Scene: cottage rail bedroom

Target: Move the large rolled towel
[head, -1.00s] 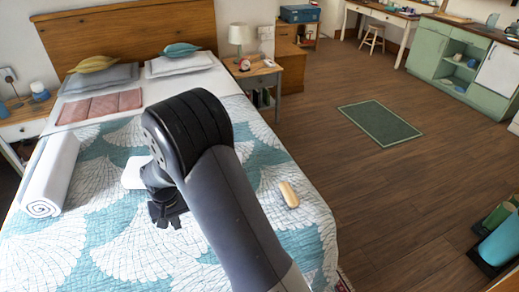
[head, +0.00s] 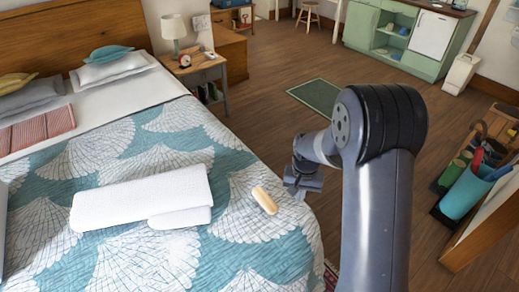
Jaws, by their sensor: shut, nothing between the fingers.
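My gripper (head: 303,188) is dark, shut and empty. It appears above the right side of the bed, near its edge, far to the right of that strip. The fingertips are small and partly merged with the dark wrist.
The patterned quilt (head: 200,262) is otherwise mostly clear. A nightstand (head: 205,70) stands beyond the bed. Open floor (head: 270,115) lies right, with a teal bin (head: 467,192).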

